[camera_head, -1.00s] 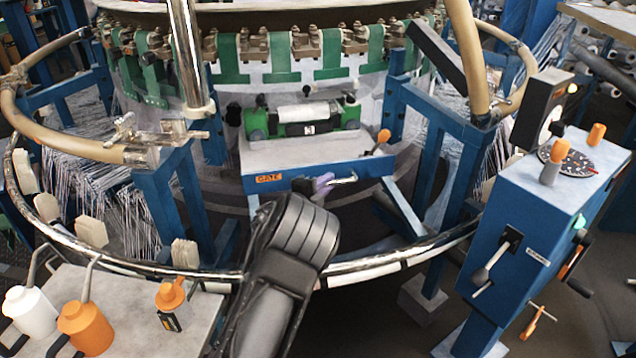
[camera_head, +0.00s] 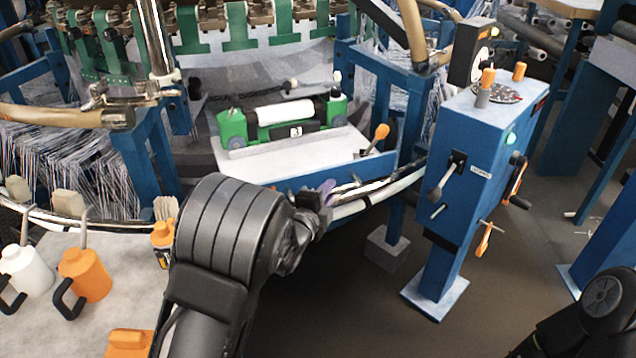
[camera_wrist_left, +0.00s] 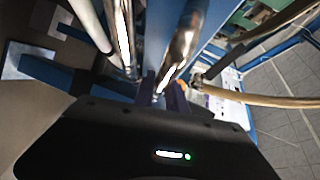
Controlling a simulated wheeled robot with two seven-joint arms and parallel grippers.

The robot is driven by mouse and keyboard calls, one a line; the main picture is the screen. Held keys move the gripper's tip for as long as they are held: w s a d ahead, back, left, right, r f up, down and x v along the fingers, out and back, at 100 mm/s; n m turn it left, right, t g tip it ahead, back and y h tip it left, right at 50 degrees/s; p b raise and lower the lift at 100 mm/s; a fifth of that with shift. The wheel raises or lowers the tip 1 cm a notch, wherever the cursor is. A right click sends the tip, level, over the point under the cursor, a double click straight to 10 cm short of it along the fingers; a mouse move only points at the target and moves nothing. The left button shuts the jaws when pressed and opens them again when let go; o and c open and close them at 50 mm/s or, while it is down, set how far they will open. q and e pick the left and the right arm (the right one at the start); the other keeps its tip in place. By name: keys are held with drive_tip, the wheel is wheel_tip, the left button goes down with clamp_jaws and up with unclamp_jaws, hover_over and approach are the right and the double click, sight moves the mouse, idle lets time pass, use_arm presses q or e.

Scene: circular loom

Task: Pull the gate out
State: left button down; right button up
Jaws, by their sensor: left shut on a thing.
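The gate (camera_head: 250,163) is a blue box with a pale flat top and a green fixture with a white roller on it. An orange-knobbed lever (camera_head: 381,133) stands at its right end. My left gripper (camera_head: 325,190) is at the gate's front, shut on the metal handle (camera_head: 348,186); my wrist hides part of the front and its label. In the left wrist view the purple fingertips (camera_wrist_left: 162,92) are close around a shiny bar. My right gripper is not in view; only part of my right arm shows at the lower right.
The chrome ring rail (camera_head: 365,205) runs below the gate's front. A blue control box (camera_head: 468,170) with levers and a dial stands on the right. A white can (camera_head: 25,272) and an orange can (camera_head: 85,275) stand on a table at the left. Floor is open right of centre.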

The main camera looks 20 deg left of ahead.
use_arm(q)
drive_tip(key=s+d, duration=0.5)
drive_tip(key=s, duration=0.2)
drive_tip(key=shift+s+d+f, duration=0.2)
drive_tip(key=shift+s+d, duration=0.05)
drive_tip(key=shift+d, duration=0.1)
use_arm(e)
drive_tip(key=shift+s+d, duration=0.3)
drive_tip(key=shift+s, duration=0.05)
use_arm(q)
drive_tip(key=c, duration=1.4)
unclamp_jaws()
drive_tip(key=shift+r, duration=0.15)
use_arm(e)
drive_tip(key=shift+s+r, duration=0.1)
use_arm(q)
drive_tip(key=shift+o, duration=0.2)
drive_tip(key=shift+s, duration=0.1)
drive_tip(key=p+v, duration=0.2)
drive_tip(key=v, duration=0.5)
drive_tip(key=shift+s, duration=0.4)
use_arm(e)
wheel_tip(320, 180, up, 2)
